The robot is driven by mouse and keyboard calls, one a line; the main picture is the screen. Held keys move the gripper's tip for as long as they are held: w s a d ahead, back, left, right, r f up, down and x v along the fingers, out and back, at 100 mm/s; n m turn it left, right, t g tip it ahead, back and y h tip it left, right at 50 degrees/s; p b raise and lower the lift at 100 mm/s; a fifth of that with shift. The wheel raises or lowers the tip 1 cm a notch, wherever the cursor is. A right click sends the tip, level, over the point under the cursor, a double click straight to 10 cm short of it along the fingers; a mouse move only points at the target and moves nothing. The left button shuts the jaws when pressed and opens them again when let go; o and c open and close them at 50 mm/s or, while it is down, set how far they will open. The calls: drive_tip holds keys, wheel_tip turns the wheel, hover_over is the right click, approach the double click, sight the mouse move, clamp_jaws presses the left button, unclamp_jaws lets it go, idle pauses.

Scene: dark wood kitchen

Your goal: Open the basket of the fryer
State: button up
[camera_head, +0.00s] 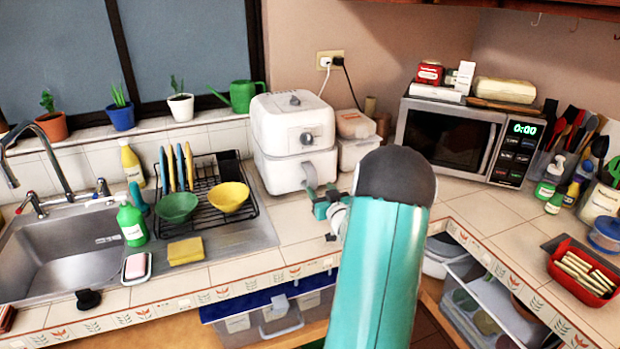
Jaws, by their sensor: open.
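The white air fryer (291,122) stands on the tiled counter against the back wall. Its basket (285,172) is the lower front section, and it looks closed. The basket's grey handle (310,177) sticks out toward the front right. My gripper (317,199), teal and grey, is open just in front of and slightly below the handle. I cannot tell whether the fingers touch the handle. My teal arm link hides part of the wrist and the counter behind it.
A dish rack (205,200) with green and yellow bowls stands left of the fryer, beside the sink (60,262). White containers (357,142) stand close on its right, then the microwave (449,134). The counter strip in front of the fryer (297,229) is clear.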

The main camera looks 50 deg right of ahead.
sight(313, 179)
drive_tip(key=x, duration=0.8)
drive_tip(key=shift+d, duration=0.1)
clamp_jaws()
